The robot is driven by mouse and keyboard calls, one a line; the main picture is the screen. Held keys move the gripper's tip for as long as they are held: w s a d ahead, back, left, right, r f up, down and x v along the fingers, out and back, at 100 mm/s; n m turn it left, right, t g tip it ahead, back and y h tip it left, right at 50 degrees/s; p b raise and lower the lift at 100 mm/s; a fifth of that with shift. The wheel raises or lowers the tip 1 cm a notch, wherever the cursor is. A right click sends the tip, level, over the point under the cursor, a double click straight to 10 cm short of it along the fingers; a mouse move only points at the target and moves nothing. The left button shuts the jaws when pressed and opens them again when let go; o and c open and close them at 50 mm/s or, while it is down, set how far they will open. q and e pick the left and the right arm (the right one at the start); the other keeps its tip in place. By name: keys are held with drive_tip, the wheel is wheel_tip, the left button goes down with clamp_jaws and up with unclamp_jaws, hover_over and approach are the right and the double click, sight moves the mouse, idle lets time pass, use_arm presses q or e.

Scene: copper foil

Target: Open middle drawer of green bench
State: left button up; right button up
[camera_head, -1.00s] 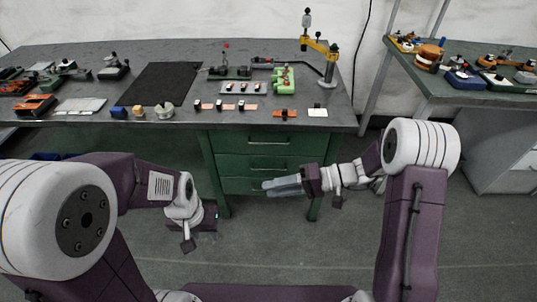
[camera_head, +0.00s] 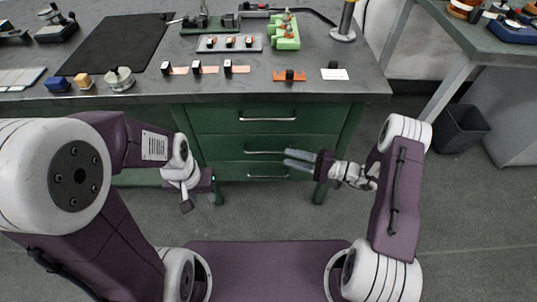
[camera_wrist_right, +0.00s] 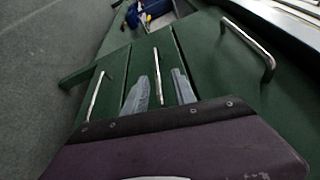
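The green bench (camera_head: 345,125) has a stack of three drawers with bar handles, and all look closed. The middle drawer (camera_head: 225,152) has a silver handle (camera_head: 262,152), between the top handle (camera_head: 267,119) and the bottom handle. My right gripper (camera_head: 286,158) is open, just right of the middle handle in the head view. In the right wrist view, the middle handle (camera_wrist_right: 159,72) appears between its two fingers (camera_wrist_right: 158,85); contact is not visible.
The benchtop holds a black mat (camera_head: 115,45), small blocks and orange-and-white parts. A dark bin (camera_head: 462,130) stands on the floor at the right, beside a second table (camera_head: 480,50). A blue container (camera_wrist_right: 160,18) shows beyond the drawers in the wrist view. Floor is clear before the drawers.

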sight(269, 152)
drive_tip(key=x, duration=0.3)
drive_tip(key=b+x, duration=0.1)
drive_tip(key=x, duration=0.2)
drive_tip(key=f+b+x, duration=0.1)
drive_tip(key=x, duration=0.2)
drive_tip(key=shift+w+d, duration=0.1)
drive_tip(key=shift+w, duration=0.1)
clamp_jaws()
idle(1.2)
